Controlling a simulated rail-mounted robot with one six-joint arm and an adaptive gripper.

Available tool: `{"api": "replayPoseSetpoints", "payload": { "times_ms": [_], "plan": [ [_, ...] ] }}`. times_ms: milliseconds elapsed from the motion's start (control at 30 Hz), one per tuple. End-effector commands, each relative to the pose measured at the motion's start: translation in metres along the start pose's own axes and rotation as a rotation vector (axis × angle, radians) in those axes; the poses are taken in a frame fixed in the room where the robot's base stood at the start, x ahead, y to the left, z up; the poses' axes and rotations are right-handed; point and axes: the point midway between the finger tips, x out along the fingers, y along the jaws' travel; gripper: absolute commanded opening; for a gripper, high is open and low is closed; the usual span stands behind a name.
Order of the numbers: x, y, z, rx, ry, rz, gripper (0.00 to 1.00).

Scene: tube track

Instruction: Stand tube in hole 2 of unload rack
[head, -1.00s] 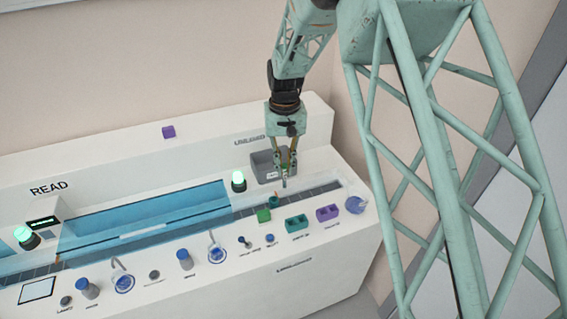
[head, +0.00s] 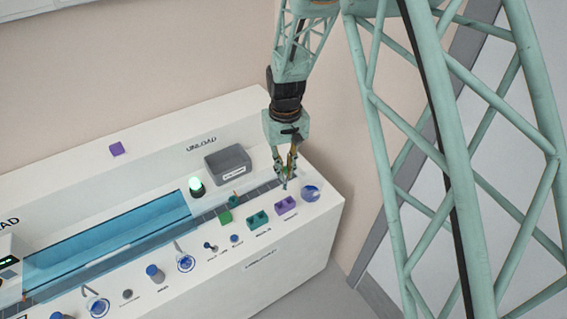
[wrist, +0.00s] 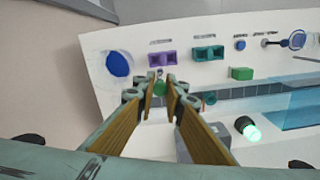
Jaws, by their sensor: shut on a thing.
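My gripper (head: 286,180) is above the right end of the white bench, right of the grey bin and just behind the purple block. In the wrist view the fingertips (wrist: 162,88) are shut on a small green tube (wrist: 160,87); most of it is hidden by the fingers. Two blocks with holes stand on the bench front: a purple one (head: 287,207), also in the wrist view (wrist: 162,59), and a teal one (head: 259,221), also in the wrist view (wrist: 208,53). Their labels are too small to read, so I cannot tell which is the unload rack.
A grey bin (head: 228,163) stands behind the track (head: 262,190). A lit green lamp (head: 196,187), a green block (head: 225,216) and a blue disc (head: 311,192) are nearby. A blue transparent cover (head: 110,240) lies over the track at left.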

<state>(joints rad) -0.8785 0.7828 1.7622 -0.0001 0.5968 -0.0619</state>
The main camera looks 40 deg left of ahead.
Motion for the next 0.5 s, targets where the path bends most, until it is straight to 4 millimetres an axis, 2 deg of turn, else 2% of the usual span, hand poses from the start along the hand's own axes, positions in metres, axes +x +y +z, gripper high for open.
{"api": "replayPoseSetpoints", "payload": {
  "times_ms": [200,500],
  "plan": [
    [-0.0053,-0.0010,0.0096,-0.018,-0.001,0.000,0.05],
    [-0.0048,-0.0010,0.0108,-0.021,0.000,0.000,0.05]
  ]
}}
